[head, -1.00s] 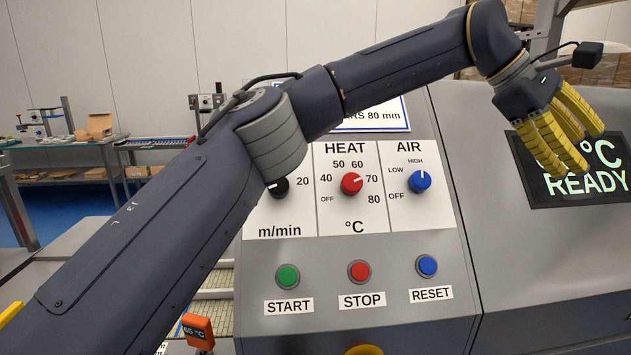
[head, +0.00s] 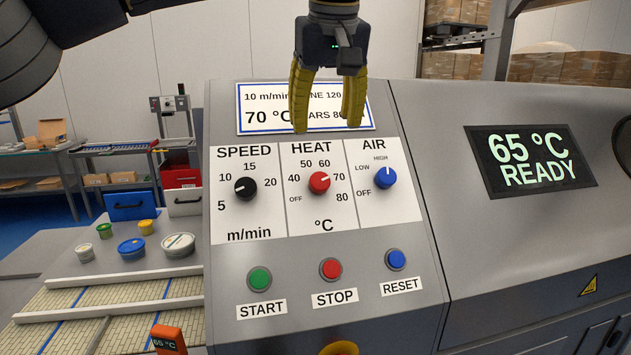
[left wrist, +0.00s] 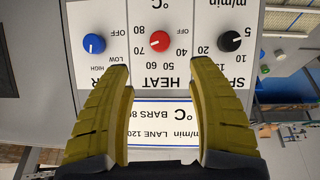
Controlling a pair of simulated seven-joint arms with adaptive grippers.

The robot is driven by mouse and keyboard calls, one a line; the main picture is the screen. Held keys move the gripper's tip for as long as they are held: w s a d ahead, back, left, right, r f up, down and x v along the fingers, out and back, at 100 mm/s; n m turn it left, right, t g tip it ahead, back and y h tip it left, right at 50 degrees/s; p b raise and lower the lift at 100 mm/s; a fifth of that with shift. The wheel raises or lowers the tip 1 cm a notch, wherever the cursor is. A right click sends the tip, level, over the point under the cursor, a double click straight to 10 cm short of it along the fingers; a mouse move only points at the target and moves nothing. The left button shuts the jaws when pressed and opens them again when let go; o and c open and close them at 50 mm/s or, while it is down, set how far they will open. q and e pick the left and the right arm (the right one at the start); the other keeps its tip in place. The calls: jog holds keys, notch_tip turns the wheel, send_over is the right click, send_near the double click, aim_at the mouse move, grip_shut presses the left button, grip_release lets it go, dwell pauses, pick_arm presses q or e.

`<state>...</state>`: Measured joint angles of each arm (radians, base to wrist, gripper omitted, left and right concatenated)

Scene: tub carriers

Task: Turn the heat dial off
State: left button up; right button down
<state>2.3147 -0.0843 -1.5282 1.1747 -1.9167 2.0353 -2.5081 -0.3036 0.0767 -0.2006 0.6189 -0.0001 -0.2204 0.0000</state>
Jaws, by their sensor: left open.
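The red heat dial (head: 319,183) is in the middle of the white control panel, its white mark pointing toward 70. OFF is printed at its lower left. My left gripper (head: 327,126) has yellow fingers, open and empty, pointing down in front of the placard just above the HEAT label. It is apart from the dial. In the left wrist view the heat dial (left wrist: 159,40) shows upside down, beyond and between the open fingertips of my left gripper (left wrist: 160,70). My right gripper is not in view.
The black speed dial (head: 245,188) and blue air dial (head: 384,177) flank the heat dial. Green START (head: 259,279), red STOP (head: 330,268) and blue RESET (head: 396,259) buttons sit below. A display (head: 531,160) reads 65 °C READY. Tubs (head: 131,248) stand at left.

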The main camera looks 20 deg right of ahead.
aim_at(320, 180)
pick_arm(q)
jog(key=x, duration=1.4)
jog(key=shift+f, duration=0.1)
jog(key=shift+a, duration=0.1)
jog(key=shift+c, duration=0.3)
grip_shut()
